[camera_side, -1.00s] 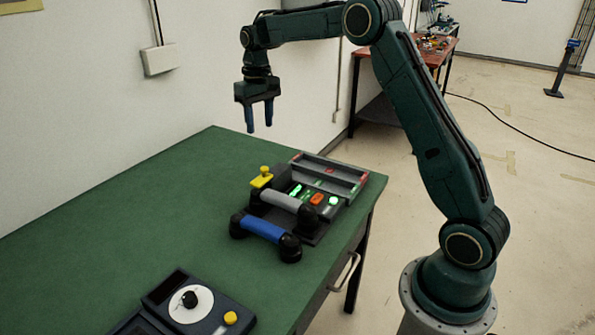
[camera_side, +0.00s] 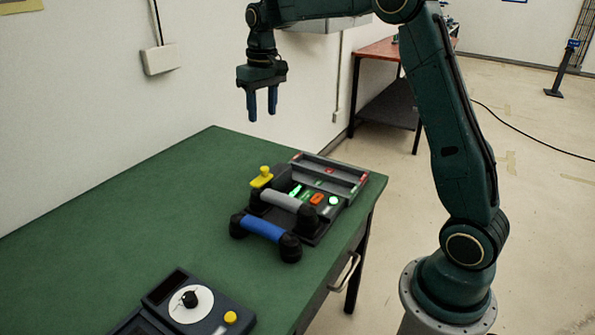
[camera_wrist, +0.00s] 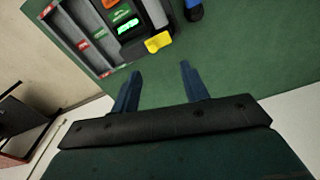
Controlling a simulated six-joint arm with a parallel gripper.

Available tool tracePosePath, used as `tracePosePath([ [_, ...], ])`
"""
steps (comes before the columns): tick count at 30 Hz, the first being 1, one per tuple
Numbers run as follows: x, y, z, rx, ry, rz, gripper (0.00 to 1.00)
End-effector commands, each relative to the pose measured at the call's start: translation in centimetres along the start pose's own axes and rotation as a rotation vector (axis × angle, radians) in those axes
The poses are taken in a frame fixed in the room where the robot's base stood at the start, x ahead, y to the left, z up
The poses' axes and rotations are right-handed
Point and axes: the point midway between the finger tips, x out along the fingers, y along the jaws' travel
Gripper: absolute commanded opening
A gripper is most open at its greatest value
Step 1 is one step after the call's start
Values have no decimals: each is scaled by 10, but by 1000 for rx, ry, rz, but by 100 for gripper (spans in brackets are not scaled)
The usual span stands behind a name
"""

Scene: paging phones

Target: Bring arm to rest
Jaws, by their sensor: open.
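My gripper (camera_side: 262,104) hangs high above the far part of the green table, pointing down. Its two blue fingers are apart with nothing between them. They also show in the wrist view (camera_wrist: 158,88), with bare green table between the fingertips. The paging phone station (camera_side: 310,200) sits on the table below and to the right of the gripper. A grey handset (camera_side: 284,201) and a blue handset (camera_side: 264,228) with black ends lie at its near side. A yellow knob (camera_side: 262,176) stands at its left edge and also shows in the wrist view (camera_wrist: 158,41).
A dark device with a white dial (camera_side: 191,304) and a yellow button sits at the green table's (camera_side: 130,220) near edge. A white wall with a box (camera_side: 161,59) is at the left. A red-topped bench (camera_side: 378,49) stands behind. The table's left half is clear.

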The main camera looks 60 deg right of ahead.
Motion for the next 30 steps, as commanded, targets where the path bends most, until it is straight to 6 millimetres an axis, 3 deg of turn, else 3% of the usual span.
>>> tracePosePath([
  [6, -34, -17, 42, -32, 62, -2, 45],
  [15, -64, -33, 105, -74, 143, -9, 45],
  [30, -77, -47, 215, -143, 278, -28, 45],
])
